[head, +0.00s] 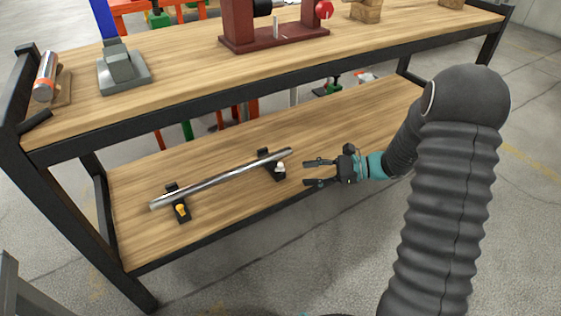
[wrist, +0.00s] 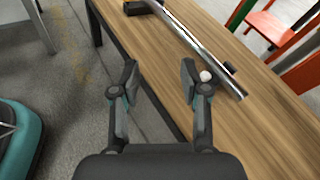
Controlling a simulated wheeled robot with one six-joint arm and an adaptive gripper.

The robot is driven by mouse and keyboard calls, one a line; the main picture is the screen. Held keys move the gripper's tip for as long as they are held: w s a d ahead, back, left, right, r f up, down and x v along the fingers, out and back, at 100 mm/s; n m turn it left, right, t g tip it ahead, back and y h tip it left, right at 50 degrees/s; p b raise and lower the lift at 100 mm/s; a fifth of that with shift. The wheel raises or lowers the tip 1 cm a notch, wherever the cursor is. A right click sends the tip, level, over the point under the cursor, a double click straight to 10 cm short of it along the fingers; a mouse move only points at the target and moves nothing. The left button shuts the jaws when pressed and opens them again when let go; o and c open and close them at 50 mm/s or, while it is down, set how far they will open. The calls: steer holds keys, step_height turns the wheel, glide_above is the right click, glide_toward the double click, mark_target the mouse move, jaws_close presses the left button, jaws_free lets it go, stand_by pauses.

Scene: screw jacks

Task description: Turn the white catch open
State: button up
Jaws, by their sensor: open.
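The white catch (head: 280,168) is a small pale knob on the right black clamp block (head: 270,160), on the lower wooden shelf. A yellow catch (head: 181,210) sits on the left black block (head: 174,190). A long metal bar (head: 222,176) lies across both blocks. My gripper (head: 305,173) is open and empty, a little right of the white catch, fingers pointing towards it. In the wrist view my gripper (wrist: 158,75) has its fingers wide apart. I cannot tell whether a finger touches the catch.
The upper bench top (head: 180,70) overhangs the back of the lower shelf (head: 135,235). It carries a grey block (head: 124,72), a dark red stand (head: 275,38) and an orange-banded cylinder (head: 46,75). The shelf front is clear. A red chair (wrist: 270,25) shows in the wrist view.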

mark_target(280, 164)
steer(key=w+d+f+m+t+y+p, duration=0.1)
steer(key=w+d+f+m+t+y, duration=0.1)
steer(key=w+d+f+m+t, duration=0.35)
steer(key=shift+m, duration=0.45)
steer(key=f+x, duration=0.1)
steer(key=x, duration=0.4)
steer(key=f+x, duration=0.1)
steer(key=x, duration=0.4)
steer(key=f+x, duration=0.1)
steer(key=x, duration=0.5)
steer(key=shift+w+f, duration=0.1)
steer(key=shift+f, duration=0.05)
jaws_close()
